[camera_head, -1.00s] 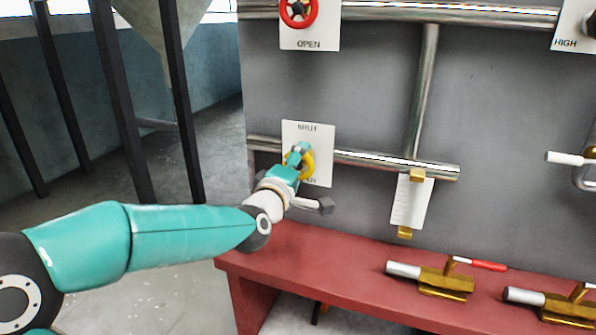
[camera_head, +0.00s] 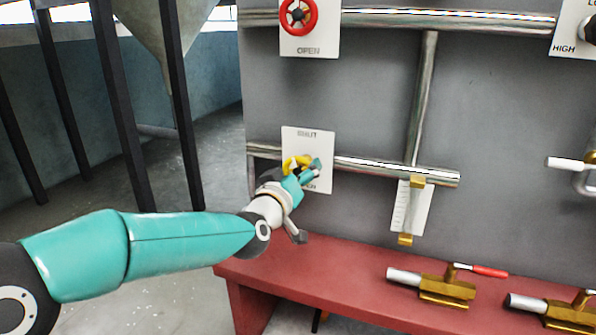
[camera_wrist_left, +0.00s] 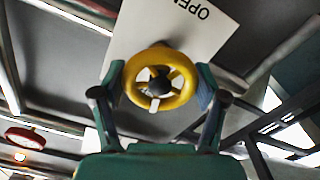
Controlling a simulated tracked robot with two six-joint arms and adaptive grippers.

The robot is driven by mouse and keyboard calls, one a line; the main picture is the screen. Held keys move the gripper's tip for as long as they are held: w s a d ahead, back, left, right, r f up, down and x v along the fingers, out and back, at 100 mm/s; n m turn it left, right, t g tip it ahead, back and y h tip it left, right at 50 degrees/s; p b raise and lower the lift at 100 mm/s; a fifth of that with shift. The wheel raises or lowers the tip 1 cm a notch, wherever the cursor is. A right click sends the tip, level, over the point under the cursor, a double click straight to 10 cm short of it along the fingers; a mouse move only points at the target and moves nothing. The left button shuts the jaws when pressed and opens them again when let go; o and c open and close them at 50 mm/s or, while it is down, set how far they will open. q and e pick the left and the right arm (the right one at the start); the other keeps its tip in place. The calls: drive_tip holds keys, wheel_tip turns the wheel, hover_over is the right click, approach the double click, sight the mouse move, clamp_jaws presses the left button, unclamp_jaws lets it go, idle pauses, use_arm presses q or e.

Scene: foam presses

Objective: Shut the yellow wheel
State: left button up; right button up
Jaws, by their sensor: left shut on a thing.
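The yellow wheel (camera_head: 291,163) is on a white plate (camera_head: 322,143) low on the grey panel. The plate has SHUT at its top, and my gripper partly covers the lettering at its bottom. My left gripper (camera_head: 304,170) is at the wheel and hides part of it. In the left wrist view the yellow wheel (camera_wrist_left: 182,90) sits between the two fingers of the left gripper (camera_wrist_left: 160,92), one on each side of its rim, and the gripper is shut on it. A white mark shows on the wheel's rim. My right gripper is not in view.
A red wheel (camera_head: 313,25) is above, on a plate marked OPEN. Steel pipes (camera_head: 424,90) cross the panel. A brass-ended gauge (camera_head: 411,205) hangs right of the wheel. Brass valves (camera_head: 447,288) lie on the red bench (camera_head: 300,265). Dark posts (camera_head: 120,110) stand at left.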

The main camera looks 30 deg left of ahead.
use_arm(q)
drive_tip(key=shift+f+m, duration=0.2)
drive_tip(key=shift+m, duration=0.45)
drive_tip(key=shift+f+m, duration=0.2)
drive_tip(key=shift+m, duration=0.75)
drive_tip(key=o, duration=1)
drive_tip(key=shift+o, duration=0.9)
drive_tip(key=shift+r, duration=0.25)
drive_tip(key=v, duration=1.2)
